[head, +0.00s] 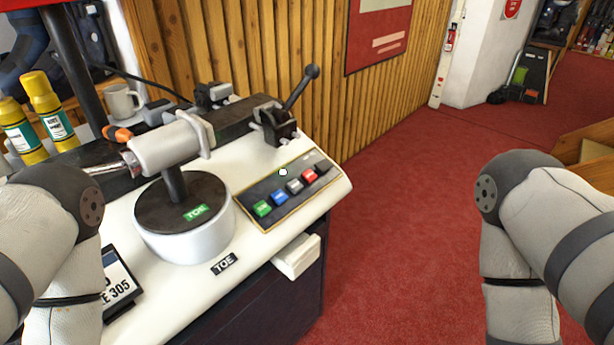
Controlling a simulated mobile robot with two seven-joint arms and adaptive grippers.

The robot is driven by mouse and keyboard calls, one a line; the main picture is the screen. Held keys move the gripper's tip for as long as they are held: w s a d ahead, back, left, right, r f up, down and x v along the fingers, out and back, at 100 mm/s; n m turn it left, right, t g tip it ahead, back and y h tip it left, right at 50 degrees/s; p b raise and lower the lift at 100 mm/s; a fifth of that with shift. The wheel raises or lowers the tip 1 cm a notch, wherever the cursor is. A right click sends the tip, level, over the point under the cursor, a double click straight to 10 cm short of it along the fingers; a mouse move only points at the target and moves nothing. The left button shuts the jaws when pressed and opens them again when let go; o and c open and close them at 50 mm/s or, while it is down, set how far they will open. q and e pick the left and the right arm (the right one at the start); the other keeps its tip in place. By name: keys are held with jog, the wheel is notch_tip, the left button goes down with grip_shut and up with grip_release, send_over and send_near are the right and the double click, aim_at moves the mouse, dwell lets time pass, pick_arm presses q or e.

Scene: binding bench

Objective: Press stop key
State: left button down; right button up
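A dark key panel (266,216) with a gold edge lies on the right part of the white bench machine. It carries a row of keys: a green key (262,208), a blue key (280,198), a grey key (295,187), a red key (309,175) and a dark key (322,167). Their lettering is too small to read, so I cannot tell by label which is the stop key. My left arm is at the lower left and my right arm at the lower right, off the bench. Neither gripper shows.
A round base (187,241) marked TOE stands left of the panel, with a grey cylinder (168,147) above it. A black lever (299,90) rises behind the panel. Yellow bottles (47,108) and a mug (122,102) stand at the back left. Red carpet right of the bench is clear.

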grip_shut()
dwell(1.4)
